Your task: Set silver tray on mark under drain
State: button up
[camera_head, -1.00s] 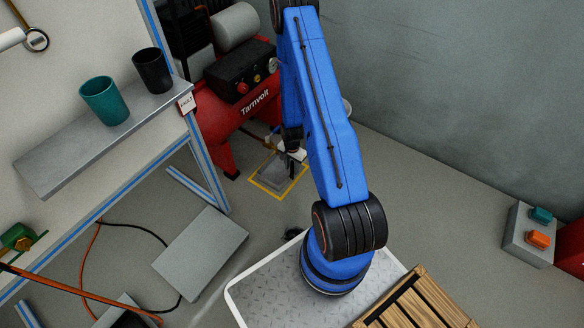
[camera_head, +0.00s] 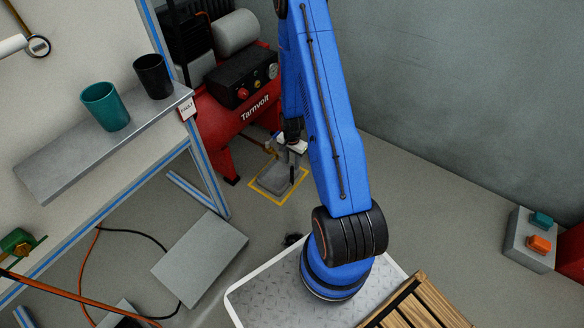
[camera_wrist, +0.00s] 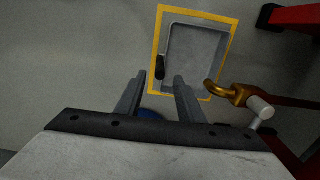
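The silver tray (camera_head: 272,181) lies on the floor inside the yellow square mark (camera_head: 280,203), in front of the red compressor. In the wrist view the tray (camera_wrist: 197,55) is flat, with the yellow outline (camera_wrist: 200,12) around it. Its black handle (camera_wrist: 161,68) is on the tray's left side there. My gripper (camera_wrist: 160,76) is open; its fingers are apart, with the handle showing between and just beyond their tips. I cannot tell whether they touch it. The brass drain pipe (camera_wrist: 224,92) reaches over the tray's lower right corner. In the head view my gripper (camera_head: 292,146) partly hides the drain.
The red compressor (camera_head: 218,112) stands close behind the mark. A bench shelf with a teal cup (camera_head: 106,106) and a black cup (camera_head: 153,76) is at left. A grey panel (camera_head: 200,255) lies on the floor. The floor right of the arm is clear up to a button box (camera_head: 528,238).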

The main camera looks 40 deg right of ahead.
jog(key=shift+r, duration=1.9)
jog(key=s+a+r+n+t, duration=0.1)
jog(key=a+r+n, duration=0.3)
jog(key=r, duration=1.2)
jog(key=s+a+r+n+t, duration=0.15)
jog(key=a+r, duration=0.45)
jog(key=r, duration=1)
jog(key=s+a+r+n+t, duration=0.1)
jog(key=s+a+r+n, duration=0.3)
jog(key=s+r, duration=0.5)
jog(key=s+a+r+n+t, duration=0.1)
jog(key=s+a+r+n, duration=0.3)
jog(key=s+r, duration=0.6)
jog(key=s+a, duration=0.1)
jog(key=s, duration=0.4)
jog(key=shift+s+r, duration=0.2)
jog(key=shift+r, duration=0.05)
jog(key=shift+d+n, duration=0.2)
jog(key=shift+n, duration=0.05)
jog(key=shift+c, duration=0.5)
